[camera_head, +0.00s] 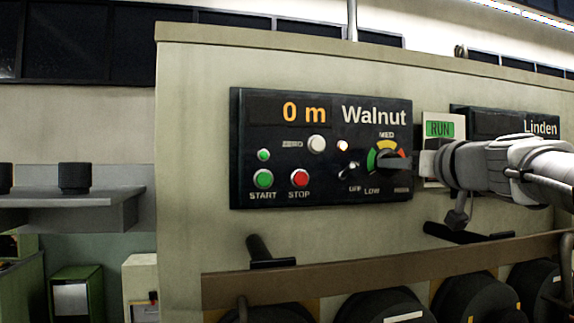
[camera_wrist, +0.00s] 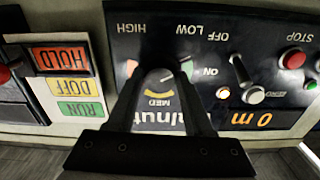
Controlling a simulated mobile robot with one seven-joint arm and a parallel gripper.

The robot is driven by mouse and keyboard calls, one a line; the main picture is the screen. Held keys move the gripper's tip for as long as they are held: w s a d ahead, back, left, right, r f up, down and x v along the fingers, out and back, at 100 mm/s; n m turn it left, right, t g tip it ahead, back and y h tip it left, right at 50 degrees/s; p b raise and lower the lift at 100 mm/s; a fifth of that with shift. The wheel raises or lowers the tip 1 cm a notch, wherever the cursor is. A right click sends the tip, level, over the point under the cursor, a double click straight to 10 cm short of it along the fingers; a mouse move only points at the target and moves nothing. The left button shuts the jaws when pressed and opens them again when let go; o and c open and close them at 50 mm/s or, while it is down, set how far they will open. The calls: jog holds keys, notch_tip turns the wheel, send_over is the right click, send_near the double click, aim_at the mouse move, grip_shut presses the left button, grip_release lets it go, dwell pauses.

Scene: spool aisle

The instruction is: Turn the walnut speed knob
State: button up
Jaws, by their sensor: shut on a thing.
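The walnut speed knob sits at the right of the dark Walnut panel (camera_head: 320,190), under a green, yellow and red arc (camera_head: 386,145). In the head view my gripper (camera_head: 398,163) reaches in from the right and hides most of the knob. In the wrist view, which shows the panel upside down, my gripper (camera_wrist: 160,62) has a finger on each side of the knob (camera_wrist: 154,77) and is shut on it. A white line shows near the knob's face.
Left of the knob are a small toggle switch (camera_head: 349,170), a white button (camera_head: 317,144), a red STOP button (camera_head: 299,178) and a green START button (camera_head: 263,178). The display reads 0 m. A RUN card (camera_head: 440,130) and the Linden panel (camera_head: 485,122) are to the right. Black spools (camera_head: 470,300) stand below.

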grip_shut()
jog(key=shift+m, duration=0.3)
jog(key=shift+d+r+n+p, duration=0.1)
jog(key=shift+n+p, duration=2.25)
jog(key=shift+n, duration=5.9)
jog(key=shift+r+n+p, duration=0.1)
jog(key=shift+n+p, duration=2.25)
jog(key=shift+n, duration=5.9)
